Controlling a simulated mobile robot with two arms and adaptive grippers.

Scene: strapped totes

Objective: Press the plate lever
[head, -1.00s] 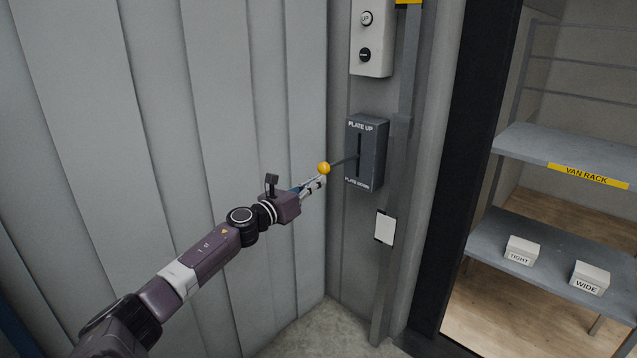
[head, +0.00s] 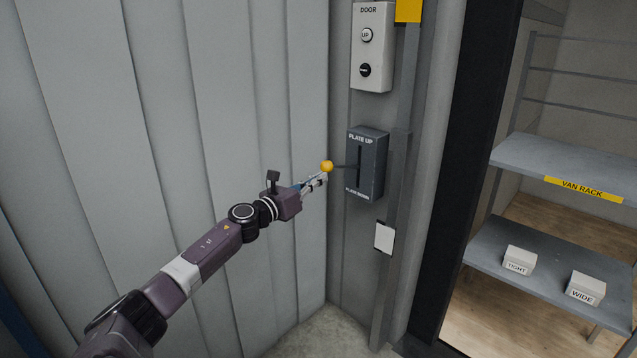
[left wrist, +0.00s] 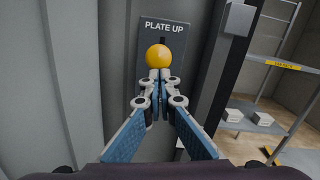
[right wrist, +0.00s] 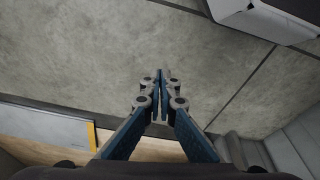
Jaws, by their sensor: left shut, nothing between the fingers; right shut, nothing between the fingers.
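The plate lever is a dark rod with a yellow ball knob (head: 327,166). It sticks out, roughly level, from the slot of a dark grey box (head: 367,165) marked PLATE UP at its top and a smaller, blurred label at its bottom. My left gripper (head: 323,178) is shut and empty, with its fingertips just under the knob. In the left wrist view the knob (left wrist: 158,57) sits right above the tips (left wrist: 159,74), seemingly touching; contact is hard to confirm. My right gripper (right wrist: 160,76) is shut and empty above a grey floor.
A door control box (head: 373,45) with two buttons is above the lever box. A small white card (head: 384,237) is below it. A corrugated wall (head: 160,110) runs along the left. A van rack (head: 555,165) with TIGHT and WIDE boxes stands at the right.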

